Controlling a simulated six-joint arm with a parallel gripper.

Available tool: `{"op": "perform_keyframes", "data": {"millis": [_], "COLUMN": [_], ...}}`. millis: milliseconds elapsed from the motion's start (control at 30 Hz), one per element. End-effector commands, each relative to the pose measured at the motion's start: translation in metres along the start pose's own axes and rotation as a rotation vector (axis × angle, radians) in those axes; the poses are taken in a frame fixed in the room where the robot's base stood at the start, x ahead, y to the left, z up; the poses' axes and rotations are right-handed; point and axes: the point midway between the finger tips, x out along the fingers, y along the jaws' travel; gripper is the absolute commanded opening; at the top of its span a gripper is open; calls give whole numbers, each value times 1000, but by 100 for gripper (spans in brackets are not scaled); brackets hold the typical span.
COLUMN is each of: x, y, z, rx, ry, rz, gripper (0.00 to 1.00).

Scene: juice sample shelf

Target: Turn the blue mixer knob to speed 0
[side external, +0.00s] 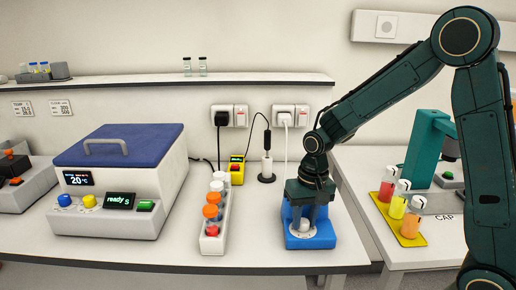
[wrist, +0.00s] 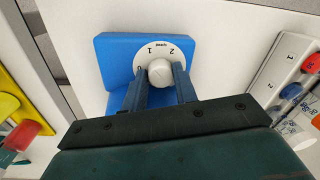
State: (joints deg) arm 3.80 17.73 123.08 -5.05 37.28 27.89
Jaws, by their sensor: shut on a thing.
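The blue mixer (side external: 322,241) stands near the front edge of the bench in the side view. In the wrist view the mixer (wrist: 116,60) shows a white round dial marked 1 and 2, with another mark at its left partly hidden by a finger. The pale knob (wrist: 160,72) sits in the middle of the dial; I cannot tell which mark it points to. My gripper (wrist: 160,80) is shut on the knob, one finger on each side. In the side view my gripper (side external: 305,205) points down over the mixer and partly hides the knob.
A rack of orange- and white-capped vials (side external: 211,240) stands left of the mixer, with a blue-lidded machine (side external: 118,175) beyond. A cable stand (side external: 267,170) is behind. Juice bottles (side external: 411,220) stand on a yellow tray (side external: 394,225) on the right table, across a gap.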

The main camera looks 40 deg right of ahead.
Motion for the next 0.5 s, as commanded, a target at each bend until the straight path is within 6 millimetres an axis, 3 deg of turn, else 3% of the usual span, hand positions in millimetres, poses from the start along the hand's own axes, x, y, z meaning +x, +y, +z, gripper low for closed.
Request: {"op": "perform_keyframes", "data": {"millis": [500], "x": [-1], "y": [0], "z": [-2], "rx": [-284], "ry": [-19], "rz": [-1], "gripper": [6]}}
